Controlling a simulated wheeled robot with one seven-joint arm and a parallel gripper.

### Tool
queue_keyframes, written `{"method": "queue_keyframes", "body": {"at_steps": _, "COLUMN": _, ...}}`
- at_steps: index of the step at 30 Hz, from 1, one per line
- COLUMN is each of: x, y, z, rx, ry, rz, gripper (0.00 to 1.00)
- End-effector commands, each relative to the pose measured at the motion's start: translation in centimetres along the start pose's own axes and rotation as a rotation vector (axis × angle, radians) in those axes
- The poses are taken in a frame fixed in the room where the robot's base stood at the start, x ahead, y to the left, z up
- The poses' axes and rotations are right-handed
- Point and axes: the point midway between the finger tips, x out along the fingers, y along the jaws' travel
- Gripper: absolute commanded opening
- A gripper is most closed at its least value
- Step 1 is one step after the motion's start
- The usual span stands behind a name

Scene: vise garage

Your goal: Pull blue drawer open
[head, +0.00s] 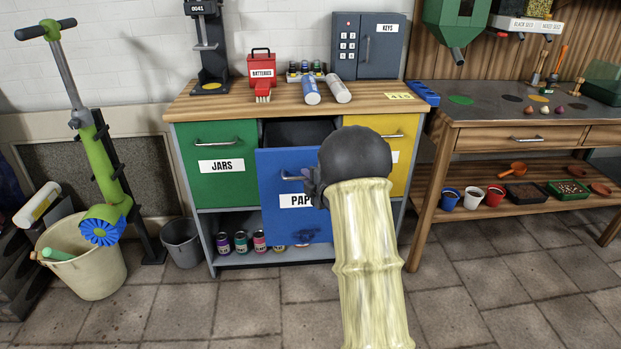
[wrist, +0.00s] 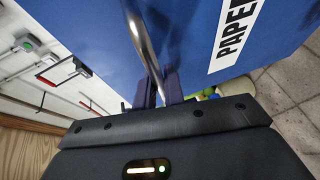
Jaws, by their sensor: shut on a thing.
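The blue drawer (head: 290,222) with a PAPER label is pulled out from the cabinet, and its dark inside shows behind the front. The blue front also shows in the wrist view (wrist: 190,35). My gripper (head: 312,185) is at the drawer's metal handle, partly hidden by my arm in the head view. In the wrist view my gripper (wrist: 158,90) has its two fingers closed around the silver handle bar (wrist: 142,45). The right part of the drawer front is hidden behind my arm.
Several cans (head: 241,243) stand on the shelf below. A wooden workbench (head: 480,125) stands at right, a bucket (head: 85,262) at left. The tiled floor in front is clear.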

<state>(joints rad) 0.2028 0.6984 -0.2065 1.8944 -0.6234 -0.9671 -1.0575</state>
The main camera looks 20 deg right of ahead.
Motion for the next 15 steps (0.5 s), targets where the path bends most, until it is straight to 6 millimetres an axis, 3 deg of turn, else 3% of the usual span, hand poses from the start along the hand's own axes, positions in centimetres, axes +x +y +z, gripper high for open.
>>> {"method": "queue_keyframes", "body": {"at_steps": 11, "x": -0.24, "y": -0.16, "z": 0.37, "rx": 0.001, "ry": -0.011, "rz": -0.004, "gripper": 0.0}}
{"method": "queue_keyframes", "body": {"at_steps": 12, "x": -0.24, "y": -0.16, "z": 0.38, "rx": 0.001, "ry": -0.011, "rz": -0.004, "gripper": 0.13}}
{"method": "queue_keyframes", "body": {"at_steps": 15, "x": -0.23, "y": -0.14, "z": 0.34, "rx": 0.001, "ry": -0.01, "rz": -0.003, "gripper": 0.32}}
